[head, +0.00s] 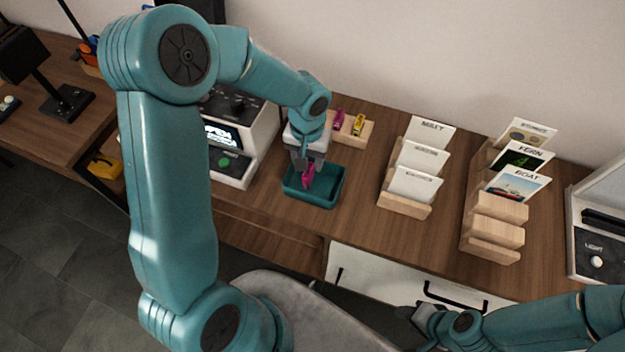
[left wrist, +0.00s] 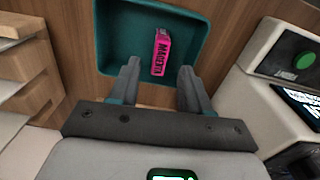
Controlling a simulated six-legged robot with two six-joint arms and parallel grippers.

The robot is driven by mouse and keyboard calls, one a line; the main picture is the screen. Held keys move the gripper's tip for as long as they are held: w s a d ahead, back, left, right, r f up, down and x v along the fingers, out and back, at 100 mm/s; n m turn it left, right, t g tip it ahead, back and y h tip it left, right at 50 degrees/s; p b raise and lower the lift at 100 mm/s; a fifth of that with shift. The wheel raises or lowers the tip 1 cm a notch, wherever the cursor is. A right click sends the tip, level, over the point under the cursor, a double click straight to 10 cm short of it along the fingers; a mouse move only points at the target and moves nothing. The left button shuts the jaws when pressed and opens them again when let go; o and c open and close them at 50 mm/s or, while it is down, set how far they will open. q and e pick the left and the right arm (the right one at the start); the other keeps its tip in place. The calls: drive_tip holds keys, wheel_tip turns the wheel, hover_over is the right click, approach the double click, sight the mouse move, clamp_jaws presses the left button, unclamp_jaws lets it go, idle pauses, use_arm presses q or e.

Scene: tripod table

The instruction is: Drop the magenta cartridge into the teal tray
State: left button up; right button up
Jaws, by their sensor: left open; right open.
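The magenta cartridge (head: 308,177) shows within the outline of the teal tray (head: 318,203), just under my left gripper (head: 303,164). In the left wrist view the cartridge (left wrist: 160,52), labelled MAGENTA, appears over the floor of the tray (left wrist: 118,35). My left gripper's fingers (left wrist: 160,72) are spread apart on either side of the cartridge's near end, with gaps on both sides. Whether the cartridge rests flat on the tray floor is hard to tell. My right gripper (head: 412,318) is open, low by the drawer front, away from the tray.
A wooden block (head: 366,133) behind the tray holds a pink piece (head: 339,117) and a yellow cartridge (head: 358,125). A device with a screen (head: 222,136) stands left of the tray. Card racks (head: 405,200) stand to the right. The table between tray and racks is clear.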

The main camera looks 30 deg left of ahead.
use_arm(q)
wheel_tip(320, 180, up, 16)
idle(0.3)
drive_tip(key=shift+f, duration=0.15)
drive_tip(key=shift+s, duration=0.15)
